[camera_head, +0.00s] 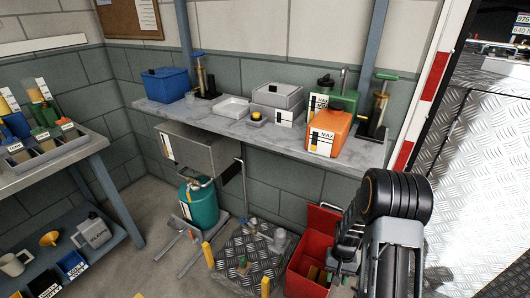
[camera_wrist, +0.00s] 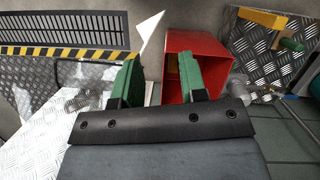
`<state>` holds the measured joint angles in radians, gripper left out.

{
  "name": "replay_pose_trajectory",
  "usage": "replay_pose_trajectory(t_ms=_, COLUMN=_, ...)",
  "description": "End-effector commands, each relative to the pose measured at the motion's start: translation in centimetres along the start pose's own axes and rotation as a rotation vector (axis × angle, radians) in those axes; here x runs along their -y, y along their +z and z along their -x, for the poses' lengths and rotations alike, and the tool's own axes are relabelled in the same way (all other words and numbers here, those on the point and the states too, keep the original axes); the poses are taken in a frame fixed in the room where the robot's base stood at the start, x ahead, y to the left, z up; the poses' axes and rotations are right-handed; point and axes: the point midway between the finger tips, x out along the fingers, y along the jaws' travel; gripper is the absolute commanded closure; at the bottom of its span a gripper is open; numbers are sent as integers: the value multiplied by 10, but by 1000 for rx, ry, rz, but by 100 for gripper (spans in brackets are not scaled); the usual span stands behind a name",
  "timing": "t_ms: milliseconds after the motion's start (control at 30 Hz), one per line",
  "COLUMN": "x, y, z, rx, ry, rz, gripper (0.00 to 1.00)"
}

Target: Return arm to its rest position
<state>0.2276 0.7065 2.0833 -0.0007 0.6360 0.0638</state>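My arm (camera_head: 392,235) rises at the lower right of the head view, with its dark wrist end beside the red box. In the wrist view my gripper (camera_wrist: 158,80) shows two green fingers standing well apart. No object is held between them; part of the red box (camera_wrist: 205,48) shows beyond them. A teal tank (camera_head: 200,204) stands upright under the wall shelf in the head view. My fingertips are hard to make out in the head view.
The red box (camera_head: 305,250) stands open on the floor close to my arm. A tread-plate platform (camera_head: 235,252) with yellow posts is left of it. A grey shelf (camera_head: 222,122) holds an orange can (camera_head: 328,132) and a blue box (camera_head: 166,84). A workbench (camera_head: 50,172) stands at left.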

Motion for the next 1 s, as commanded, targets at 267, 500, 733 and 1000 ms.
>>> replay_pose_trajectory(t_ms=267, x=18, y=91, z=189, rx=-119, ry=11, rz=129, gripper=61)
replay_pose_trajectory(t_ms=500, x=29, y=166, z=302, rx=-292, ry=8, rz=217, gripper=61)
replay_pose_trajectory(t_ms=733, x=35, y=207, z=374, rx=-486, ry=-12, rz=269, gripper=61)
replay_pose_trajectory(t_ms=1000, x=43, y=225, z=417, rx=-600, ry=-28, rz=302, gripper=61)
